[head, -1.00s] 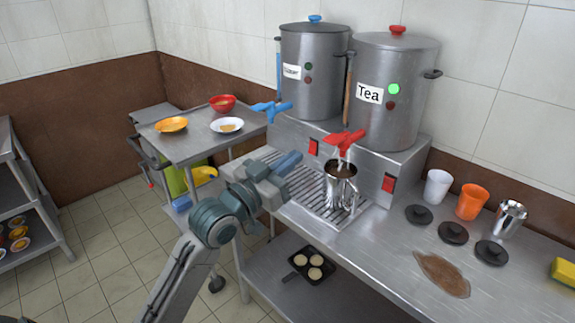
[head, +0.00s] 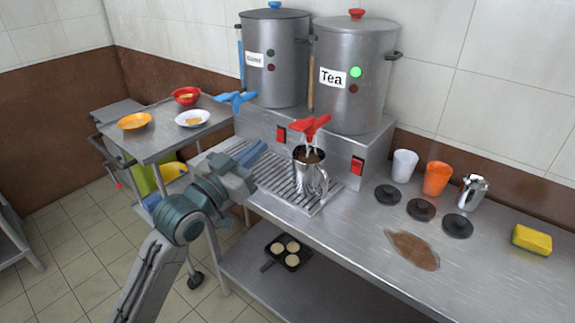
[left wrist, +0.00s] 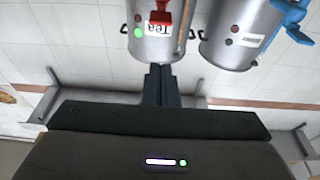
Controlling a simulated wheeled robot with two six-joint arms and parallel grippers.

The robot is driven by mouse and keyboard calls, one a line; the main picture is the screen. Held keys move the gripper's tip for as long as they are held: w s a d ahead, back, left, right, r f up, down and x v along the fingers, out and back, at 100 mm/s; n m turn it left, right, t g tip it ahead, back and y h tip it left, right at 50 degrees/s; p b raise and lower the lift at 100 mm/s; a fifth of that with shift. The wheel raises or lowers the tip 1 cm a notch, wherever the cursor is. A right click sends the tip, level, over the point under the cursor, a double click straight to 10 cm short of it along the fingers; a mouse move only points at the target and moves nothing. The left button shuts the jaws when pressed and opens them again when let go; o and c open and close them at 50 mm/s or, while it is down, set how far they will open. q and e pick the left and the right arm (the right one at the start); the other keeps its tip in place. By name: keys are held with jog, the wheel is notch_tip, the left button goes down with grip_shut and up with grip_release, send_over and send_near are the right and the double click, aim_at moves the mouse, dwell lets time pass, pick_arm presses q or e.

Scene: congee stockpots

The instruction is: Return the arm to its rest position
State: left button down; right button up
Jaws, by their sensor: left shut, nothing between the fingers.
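My left gripper (head: 254,152) is in front of the left end of the drip tray, to the left of the metal mug. Its fingers are together and empty. In the left wrist view, which is upside down, the closed fingers (left wrist: 160,85) point towards the pots. The metal mug (head: 309,178) stands upright on the drip tray (head: 268,178) under the red tap (head: 311,127) of the Tea pot (head: 352,105). A pale stream runs from the tap into the mug, which shows dark liquid. My right gripper is not in view.
A second pot (head: 276,80) with a blue tap (head: 235,100) stands left of the Tea pot. White (head: 404,166), orange (head: 437,179) and metal cups, black lids, a brown spill (head: 412,250) and a sponge (head: 531,240) are on the counter. A trolley (head: 165,148) with bowls stands at left.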

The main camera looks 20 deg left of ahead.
pick_arm(q)
jog(key=s+f+n+g+y, duration=0.15)
jog(key=s+f+g, duration=0.3)
jog(key=f, duration=0.65)
jog(key=s+f+g+y, duration=0.3)
jog(key=s+f, duration=0.2)
jog(key=f, duration=0.6)
jog(key=s+a+f+n+g+y, duration=0.15)
jog(key=s+f+g, duration=0.25)
jog(key=s+f, duration=0.4)
jog(key=s+a+f+g+y, duration=0.15)
jog(key=s+f+g, duration=0.3)
jog(key=s, duration=0.65)
notch_tip(320, 180, down, 26)
jog(key=a, duration=0.2)
jog(key=s+f+g, duration=0.1)
jog(key=s+f, duration=0.5)
jog(key=f, duration=0.4)
jog(key=s+a+f, duration=0.1)
jog(key=s+f, duration=0.5)
jog(key=f, duration=0.4)
jog(key=shift+n+g, duration=0.3)
jog(key=shift+g, duration=0.1)
